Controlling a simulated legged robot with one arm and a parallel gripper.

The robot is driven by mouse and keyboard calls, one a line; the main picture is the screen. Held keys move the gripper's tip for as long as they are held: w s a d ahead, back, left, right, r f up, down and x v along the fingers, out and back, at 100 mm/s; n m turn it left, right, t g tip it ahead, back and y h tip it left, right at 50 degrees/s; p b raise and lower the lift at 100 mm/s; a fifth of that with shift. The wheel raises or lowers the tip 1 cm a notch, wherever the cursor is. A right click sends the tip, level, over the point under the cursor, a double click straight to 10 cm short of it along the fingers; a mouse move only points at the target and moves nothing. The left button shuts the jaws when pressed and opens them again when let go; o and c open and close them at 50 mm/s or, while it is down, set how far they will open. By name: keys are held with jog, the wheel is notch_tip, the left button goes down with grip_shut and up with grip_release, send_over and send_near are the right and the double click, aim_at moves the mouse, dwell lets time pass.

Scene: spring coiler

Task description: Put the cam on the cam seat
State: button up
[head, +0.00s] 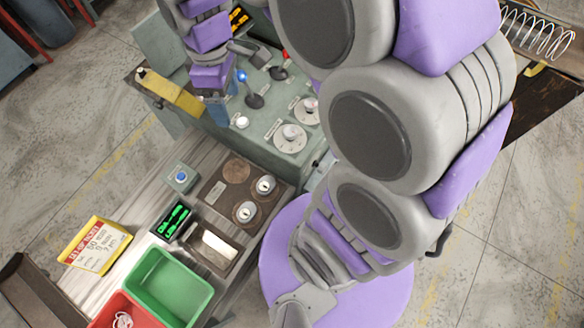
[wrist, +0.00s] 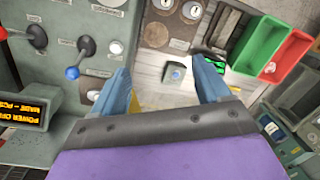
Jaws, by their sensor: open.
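A brown board (head: 218,200) on the bench holds two round grey metal pieces, one at the right (head: 265,186) and one lower (head: 245,212); these may be cams, but I cannot tell for sure. A round brown spot on the same board (head: 236,171) is bare. In the wrist view, the two grey pieces show near the top, at the left (wrist: 163,4) and right (wrist: 191,11). I cannot make out the cam seat in either view. My gripper (wrist: 167,88) is open and empty, its two blue fingers apart above the console and bench.
The green console (head: 288,150) carries levers and dials. A spring (head: 538,35) lies top right.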

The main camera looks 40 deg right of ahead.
jog(key=s+d+f+m, duration=0.2)
jog(key=s+m, duration=0.7)
jog(key=s, duration=1)
jog(key=shift+d+f+m+g, duration=0.2)
jog(key=shift+f+m+g, duration=0.15)
jog(key=shift+f, duration=0.25)
jog(key=shift+f, duration=0.1)
